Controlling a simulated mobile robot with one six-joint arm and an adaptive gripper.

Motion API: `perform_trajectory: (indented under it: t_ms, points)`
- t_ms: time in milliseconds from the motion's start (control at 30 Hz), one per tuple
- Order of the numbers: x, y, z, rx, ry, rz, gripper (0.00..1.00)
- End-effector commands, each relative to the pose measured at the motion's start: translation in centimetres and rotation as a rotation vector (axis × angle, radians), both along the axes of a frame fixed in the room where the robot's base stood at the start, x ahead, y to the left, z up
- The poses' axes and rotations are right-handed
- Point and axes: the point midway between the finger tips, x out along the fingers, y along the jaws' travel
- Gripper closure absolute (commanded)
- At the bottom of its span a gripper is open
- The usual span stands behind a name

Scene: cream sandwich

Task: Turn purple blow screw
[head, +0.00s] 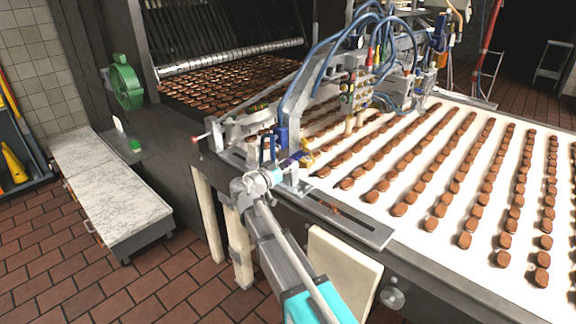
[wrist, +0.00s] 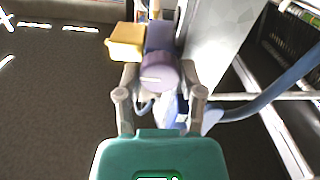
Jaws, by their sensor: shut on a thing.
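The purple blow screw (wrist: 155,75) shows in the wrist view as a round purple knob with a pale slot mark on its face. In the head view, a small purple part (head: 292,159) shows at the near edge of the machine, just beyond my gripper (head: 282,164). In the wrist view, the two grey fingers of my gripper (wrist: 160,84) stand at the left and right of the knob and are shut on it. The fingertips are partly hidden beside the knob.
A yellow block (wrist: 126,40) sits just left of the knob in the wrist view. A blue hose (wrist: 265,98) and metal frame lie to the right. The white conveyor (head: 480,215) carries rows of brown cookies.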

Motion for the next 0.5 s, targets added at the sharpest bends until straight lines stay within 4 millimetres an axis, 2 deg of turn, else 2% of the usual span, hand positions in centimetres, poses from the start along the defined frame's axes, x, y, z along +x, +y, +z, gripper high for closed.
perform_trajectory:
  t_ms: [267,500]
  points:
    - [0.01,0.03,-0.01,-0.042,0.033,0.001,0.97]
    - [0.02,0.04,-0.01,-0.147,0.115,0.001,0.97]
